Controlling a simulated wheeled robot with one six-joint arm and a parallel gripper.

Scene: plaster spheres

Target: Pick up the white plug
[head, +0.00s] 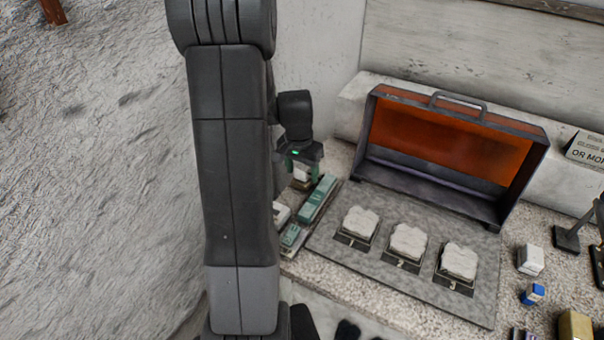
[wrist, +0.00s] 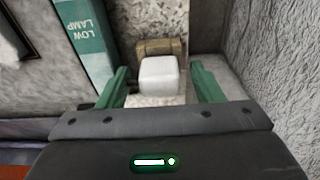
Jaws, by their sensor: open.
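A small white block that looks like the white plug (wrist: 160,77) sits between the two green fingers of my gripper (wrist: 160,72) in the wrist view. The fingers are open, with a gap on either side of the block; I see no contact. My arm hides part of that area.
A rough wall (wrist: 282,70) is at the right. An open orange-lined case (head: 440,140) stands behind three numbered pads holding white slabs (head: 408,242).

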